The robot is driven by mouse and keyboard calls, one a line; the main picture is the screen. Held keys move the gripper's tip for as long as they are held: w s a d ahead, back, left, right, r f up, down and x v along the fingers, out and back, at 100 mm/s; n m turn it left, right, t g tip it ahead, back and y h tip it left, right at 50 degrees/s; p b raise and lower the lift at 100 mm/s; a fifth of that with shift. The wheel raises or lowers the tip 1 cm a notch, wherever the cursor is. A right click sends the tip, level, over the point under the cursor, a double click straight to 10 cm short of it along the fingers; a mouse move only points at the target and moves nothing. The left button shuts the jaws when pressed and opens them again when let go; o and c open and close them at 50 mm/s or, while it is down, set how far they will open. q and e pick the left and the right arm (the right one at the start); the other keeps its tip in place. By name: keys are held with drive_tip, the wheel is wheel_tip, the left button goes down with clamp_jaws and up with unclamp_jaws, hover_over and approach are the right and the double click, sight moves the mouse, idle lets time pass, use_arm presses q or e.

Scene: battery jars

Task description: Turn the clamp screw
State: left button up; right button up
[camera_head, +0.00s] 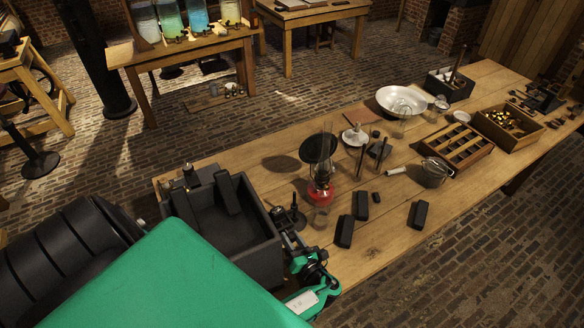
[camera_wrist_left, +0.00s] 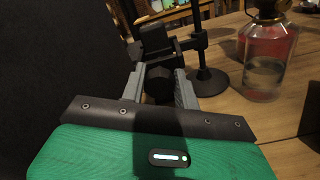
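The dark clamp screw head (camera_wrist_left: 159,82) shows in the left wrist view, below a black clamp body (camera_wrist_left: 153,40). My left gripper (camera_wrist_left: 159,88) has its two grey fingers on either side of the screw head. The gaps are very narrow, and I cannot tell whether both fingers press on it. In the head view my left gripper (camera_head: 308,266) is at the near table edge, by the right corner of the black trough (camera_head: 262,245). The screw head is hard to make out there. My right gripper is not in view.
A red oil lamp (camera_head: 320,190) stands close by; its glass base (camera_wrist_left: 268,65) shows in the left wrist view. A small black stand (camera_wrist_left: 207,75) is right beside the clamp. Black blocks (camera_head: 345,231) lie farther right. Bare wood lies at the table's front edge.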

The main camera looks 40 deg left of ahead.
use_arm(q)
drive_tip(key=o, duration=0.4)
drive_tip(key=shift+o, duration=0.2)
drive_tip(key=b+v, duration=0.4)
drive_tip(key=v, duration=0.9)
drive_tip(key=shift+f+b, duration=0.1)
drive_tip(key=shift+b, duration=0.25)
drive_tip(key=shift+s+d, duration=0.15)
drive_tip(key=shift+d, duration=0.2)
